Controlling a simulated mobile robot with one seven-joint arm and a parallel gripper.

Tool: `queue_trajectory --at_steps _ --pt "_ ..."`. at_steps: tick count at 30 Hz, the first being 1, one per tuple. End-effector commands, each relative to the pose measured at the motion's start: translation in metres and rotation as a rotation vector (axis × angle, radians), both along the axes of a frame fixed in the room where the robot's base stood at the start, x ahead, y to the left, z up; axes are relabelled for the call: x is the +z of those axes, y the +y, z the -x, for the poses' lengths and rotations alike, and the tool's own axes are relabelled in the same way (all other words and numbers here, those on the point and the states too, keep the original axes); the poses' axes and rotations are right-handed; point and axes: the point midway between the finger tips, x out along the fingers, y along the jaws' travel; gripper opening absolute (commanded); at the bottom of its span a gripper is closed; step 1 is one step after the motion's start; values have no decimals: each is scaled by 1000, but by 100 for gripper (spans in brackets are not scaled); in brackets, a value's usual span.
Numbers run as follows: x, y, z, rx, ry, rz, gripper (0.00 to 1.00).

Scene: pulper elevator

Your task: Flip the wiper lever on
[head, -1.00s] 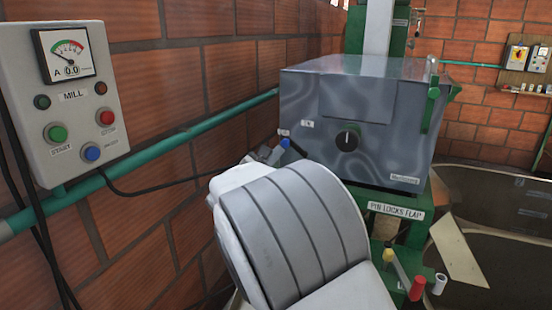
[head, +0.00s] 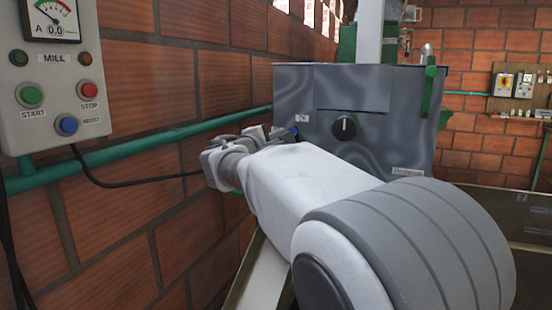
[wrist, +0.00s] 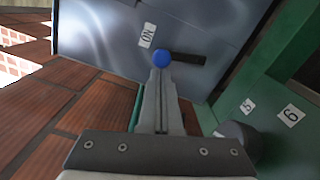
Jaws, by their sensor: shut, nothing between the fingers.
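The wiper lever shows as a blue round knob (wrist: 162,56) on the grey metal box, beside an "ON" label (wrist: 147,35) and the left end of a dark slot (wrist: 188,58) in the wrist view. In the head view, a small part of the blue knob (head: 294,131) shows at the box's lower left front. My gripper (wrist: 160,75) is shut and empty, its tips right at the knob; whether they touch it I cannot tell. In the head view my gripper (head: 277,134) is beside the box's left side. The lever's shaft is hidden.
The grey box (head: 290,90) has a black dial (head: 345,127) on its front. A brick wall (head: 180,90) with a green pipe (head: 130,150) runs close on the left. A MILL control panel (head: 55,85) hangs there. A green frame (wrist: 285,70) stands right of my gripper.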

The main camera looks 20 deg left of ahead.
Motion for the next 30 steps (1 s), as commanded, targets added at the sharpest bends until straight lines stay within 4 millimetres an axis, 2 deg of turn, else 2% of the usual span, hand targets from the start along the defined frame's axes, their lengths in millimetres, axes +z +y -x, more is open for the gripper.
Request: queue_trajectory --at_steps 1,12,30 --pt "-4 -2 0 -2 -3 -32 0" --pt "4 -9 0 0 -13 -173 0" --pt "5 -10 1 1 -14 -191 0"
